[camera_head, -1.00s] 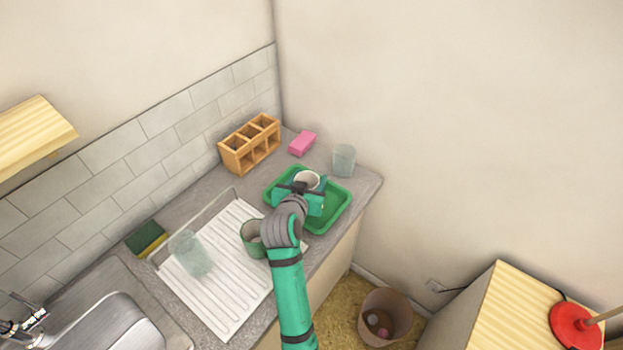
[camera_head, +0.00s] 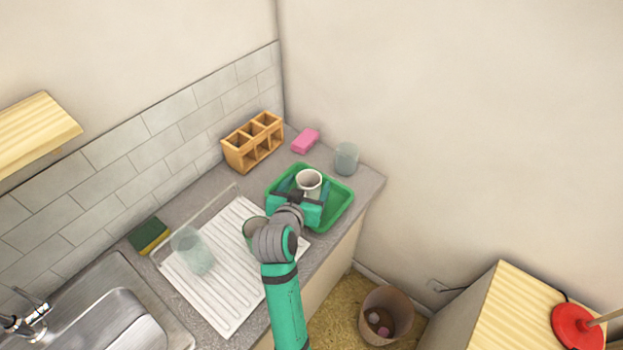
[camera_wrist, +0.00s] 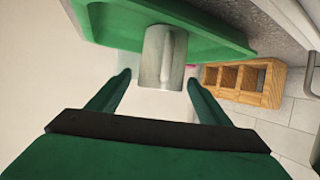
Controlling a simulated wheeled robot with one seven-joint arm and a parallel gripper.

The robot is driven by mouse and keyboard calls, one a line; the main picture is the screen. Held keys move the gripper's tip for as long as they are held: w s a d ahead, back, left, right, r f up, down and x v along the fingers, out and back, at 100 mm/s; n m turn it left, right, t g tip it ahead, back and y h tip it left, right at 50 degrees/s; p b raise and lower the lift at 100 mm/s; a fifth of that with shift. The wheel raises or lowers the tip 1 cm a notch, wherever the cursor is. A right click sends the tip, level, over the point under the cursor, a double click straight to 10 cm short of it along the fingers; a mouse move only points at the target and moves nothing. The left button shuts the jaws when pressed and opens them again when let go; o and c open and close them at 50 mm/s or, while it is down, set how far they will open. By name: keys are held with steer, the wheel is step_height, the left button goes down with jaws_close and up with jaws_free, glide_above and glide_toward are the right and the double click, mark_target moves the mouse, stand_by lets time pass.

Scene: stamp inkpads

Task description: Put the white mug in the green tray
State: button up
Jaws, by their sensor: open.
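The white mug (camera_head: 309,178) stands upright in the green tray (camera_head: 340,212) on the counter's right end. In the wrist view the mug (camera_wrist: 163,55) is just beyond my fingertips, in front of the tray (camera_wrist: 225,45). My gripper (camera_head: 303,192) is open, on the near side of the mug. In the wrist view the gripper (camera_wrist: 158,78) has its two fingers spread wide, with nothing between them. My gripper hides the near part of the tray and the mug's lower side in the head view.
A green mug (camera_head: 251,229), partly behind my arm, and a clear glass (camera_head: 192,252) are on the white drainboard (camera_head: 225,300). A wooden compartment box (camera_head: 253,143), pink sponge (camera_head: 305,141) and another glass (camera_head: 346,158) stand around the tray's far side.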

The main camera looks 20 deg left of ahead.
steer(key=v, duration=0.6)
steer(key=shift+s+r, duration=0.2)
steer(key=shift+s, duration=0.15)
